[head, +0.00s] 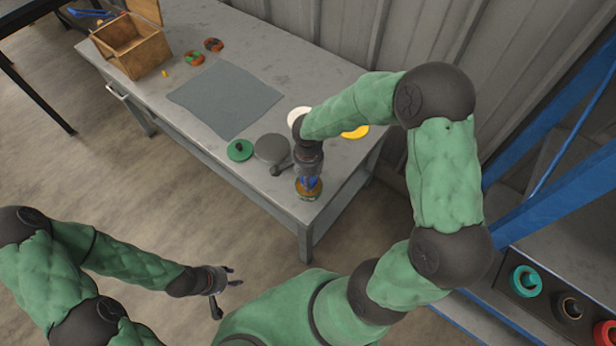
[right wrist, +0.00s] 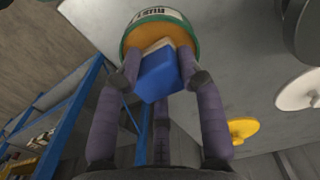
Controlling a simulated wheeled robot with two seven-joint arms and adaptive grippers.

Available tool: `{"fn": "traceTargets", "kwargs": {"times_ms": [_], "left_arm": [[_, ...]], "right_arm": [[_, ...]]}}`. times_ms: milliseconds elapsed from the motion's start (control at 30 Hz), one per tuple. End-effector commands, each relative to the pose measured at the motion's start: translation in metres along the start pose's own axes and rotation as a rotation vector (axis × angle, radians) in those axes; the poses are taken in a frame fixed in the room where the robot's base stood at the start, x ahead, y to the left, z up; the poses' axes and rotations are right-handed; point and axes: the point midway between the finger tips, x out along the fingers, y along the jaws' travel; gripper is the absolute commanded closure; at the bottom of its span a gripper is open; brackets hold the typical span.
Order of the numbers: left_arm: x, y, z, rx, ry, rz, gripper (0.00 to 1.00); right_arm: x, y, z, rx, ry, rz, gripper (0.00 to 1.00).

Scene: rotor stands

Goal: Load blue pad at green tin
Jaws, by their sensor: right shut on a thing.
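The blue pad (right wrist: 160,77) is held between the purple fingers of my right gripper (right wrist: 158,78). The green tin (right wrist: 156,16) has a green rim, an orange-tan inside and a white label. The far end of the pad overlaps the tin's mouth in the right wrist view; whether it touches the inside is hidden. In the head view the tin (head: 308,196) stands at the table's near right corner, with my right gripper (head: 308,180) pointing down right above it. My left gripper (head: 232,286) is open and empty, off the table's front side.
The grey table (head: 215,130) bears a grey mat (head: 226,98), a wooden box (head: 130,48), a green disc (head: 240,150), a dark round disc (head: 271,148), a white disc (head: 298,115) and a yellow disc (head: 355,132). A blue-framed shelf with ring parts (head: 567,308) stands at right.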

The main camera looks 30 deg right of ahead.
Motion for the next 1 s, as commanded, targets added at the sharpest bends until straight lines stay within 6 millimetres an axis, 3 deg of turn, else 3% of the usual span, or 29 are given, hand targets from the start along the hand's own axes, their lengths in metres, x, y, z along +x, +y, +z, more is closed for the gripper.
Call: {"fn": "traceTargets", "kwargs": {"times_ms": [800,1000], "left_arm": [[-0.034,0.012,0.001,0.0,0.0,0.0,0.6],[-0.037,0.013,0.001,0.0,0.0,0.0,0.6]], "right_arm": [[-0.06,-0.001,-0.001,0.001,0.003,-0.005,0.87],[-0.067,-0.001,-0.001,0.0,0.003,-0.005,0.87]]}}
